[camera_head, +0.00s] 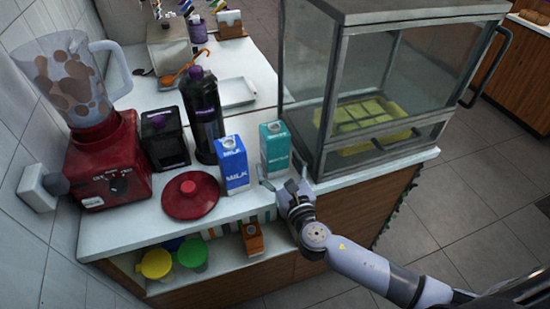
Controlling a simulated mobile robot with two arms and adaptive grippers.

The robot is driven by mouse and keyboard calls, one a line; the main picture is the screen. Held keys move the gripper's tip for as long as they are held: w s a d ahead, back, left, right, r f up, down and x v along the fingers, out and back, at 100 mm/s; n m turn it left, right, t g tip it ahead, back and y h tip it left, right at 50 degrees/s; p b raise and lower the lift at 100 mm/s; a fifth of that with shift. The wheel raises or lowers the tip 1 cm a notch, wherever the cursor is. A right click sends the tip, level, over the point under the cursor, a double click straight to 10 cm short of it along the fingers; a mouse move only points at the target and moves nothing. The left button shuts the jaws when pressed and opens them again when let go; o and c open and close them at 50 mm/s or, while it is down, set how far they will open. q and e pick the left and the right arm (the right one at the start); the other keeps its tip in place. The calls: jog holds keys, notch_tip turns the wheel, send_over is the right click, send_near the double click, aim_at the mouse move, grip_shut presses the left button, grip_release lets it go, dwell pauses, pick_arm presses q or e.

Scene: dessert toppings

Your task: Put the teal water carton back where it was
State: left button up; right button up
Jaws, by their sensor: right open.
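The teal water carton (275,149) stands upright on the white counter, between the blue milk carton and the glass display case. My right gripper (284,188) is open at the counter's front edge, just in front of the carton's base. Its fingers are spread and nothing shows between them. Whether a finger touches the carton cannot be told. My left gripper is not in view.
The blue milk carton (232,165) stands close on the left. A red lid (190,194), a dark bottle (203,115) and a red blender (107,160) are further left. The glass case (375,90) blocks the right. A shelf below holds cups and a small orange carton (252,239).

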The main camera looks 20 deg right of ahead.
jog(key=s+b, duration=0.1)
jog(key=s, duration=0.7)
jog(key=shift+s+d, duration=0.15)
jog(key=shift+s, duration=0.1)
